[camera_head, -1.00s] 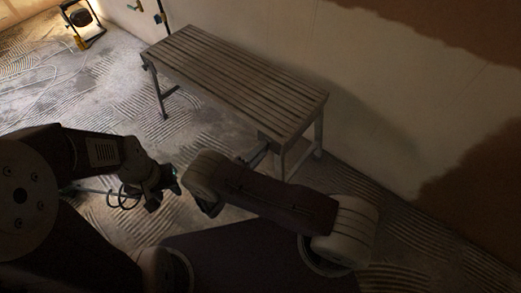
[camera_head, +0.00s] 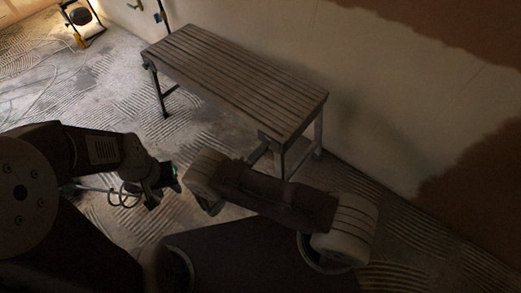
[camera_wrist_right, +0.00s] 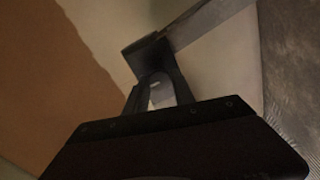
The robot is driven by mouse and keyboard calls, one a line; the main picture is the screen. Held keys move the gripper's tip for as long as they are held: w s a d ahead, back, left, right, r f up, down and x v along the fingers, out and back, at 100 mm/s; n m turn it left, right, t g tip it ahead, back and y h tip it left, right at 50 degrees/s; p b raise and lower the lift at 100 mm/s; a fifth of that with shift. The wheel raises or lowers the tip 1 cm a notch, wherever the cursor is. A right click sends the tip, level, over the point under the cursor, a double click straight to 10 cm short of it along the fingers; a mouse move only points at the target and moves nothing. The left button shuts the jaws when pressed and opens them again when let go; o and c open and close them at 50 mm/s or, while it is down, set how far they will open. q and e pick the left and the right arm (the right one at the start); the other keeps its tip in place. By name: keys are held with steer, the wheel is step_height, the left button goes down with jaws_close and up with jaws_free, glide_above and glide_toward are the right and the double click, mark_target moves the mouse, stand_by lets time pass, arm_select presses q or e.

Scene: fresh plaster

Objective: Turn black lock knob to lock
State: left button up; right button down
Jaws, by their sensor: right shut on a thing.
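A slatted bench (camera_head: 235,80) stands by the wall in the head view. My right arm crosses in front of its near end, and my right gripper is hidden there. In the right wrist view my right gripper (camera_wrist_right: 158,80) is shut, with its fingertips at a dark grey part (camera_wrist_right: 146,52) beside a long grey bar (camera_wrist_right: 208,22). The black lock knob cannot be told apart from the dark fingers and this part. My left gripper (camera_head: 165,184) is apart from the bench, left of my right arm, and its jaws are too dark to read.
The plastered wall (camera_head: 400,95) is close behind the bench. The ridged floor (camera_head: 95,100) left of the bench is mostly clear, with loose cables (camera_head: 45,72). A work lamp (camera_head: 80,17) stands at the far left.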

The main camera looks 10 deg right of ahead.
steer(key=c, duration=1.1)
jaws_free()
steer(key=shift+o, duration=0.2)
steer(key=b+v, duration=0.2)
steer(key=v, duration=0.7)
